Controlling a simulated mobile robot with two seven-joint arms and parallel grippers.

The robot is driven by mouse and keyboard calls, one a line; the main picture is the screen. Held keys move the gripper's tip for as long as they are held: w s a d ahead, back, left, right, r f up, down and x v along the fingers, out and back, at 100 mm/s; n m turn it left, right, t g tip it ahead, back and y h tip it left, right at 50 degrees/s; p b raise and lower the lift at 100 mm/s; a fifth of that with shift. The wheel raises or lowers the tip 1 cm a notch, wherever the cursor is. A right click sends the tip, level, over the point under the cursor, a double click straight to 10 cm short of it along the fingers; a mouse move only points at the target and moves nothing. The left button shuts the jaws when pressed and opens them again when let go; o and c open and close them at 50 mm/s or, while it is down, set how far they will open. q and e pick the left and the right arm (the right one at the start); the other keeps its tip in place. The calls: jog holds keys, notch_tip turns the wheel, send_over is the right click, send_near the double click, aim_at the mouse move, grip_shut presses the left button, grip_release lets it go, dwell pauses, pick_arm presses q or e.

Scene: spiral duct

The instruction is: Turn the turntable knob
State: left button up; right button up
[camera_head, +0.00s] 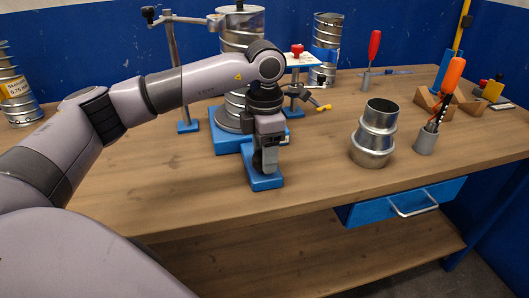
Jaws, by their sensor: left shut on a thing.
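The turntable (222,135) stands on the bench with a blue base and a round metal plate. A metal spiral duct (241,24) stands upright on it, partly hidden behind my left arm. A blue foot (266,183) of the base reaches toward the front edge. My left gripper (266,168) points down over this foot, with its fingers shut low around the knob's place. The turntable knob is mostly hidden by the fingers; only a dark bit shows there, so its angle cannot be told. My right gripper is out of view.
A metal reducer (376,133) and a metal cup of tools (426,141) stand to the right. A clamp stand (178,65) is behind my left arm. A red-knobbed blue stand (297,62) is close behind the gripper. The wooden bench (200,200) is clear in front.

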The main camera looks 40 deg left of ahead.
pick_arm(q)
jog(key=n, duration=0.4)
jog(key=shift+r+n, duration=0.1)
jog(key=shift+n, duration=1.7)
jog(key=shift+w, duration=0.1)
jog(key=o, duration=1)
jog(key=shift+o, duration=0.2)
notch_tip(320, 180, up, 7)
jog(key=shift+r, duration=0.1)
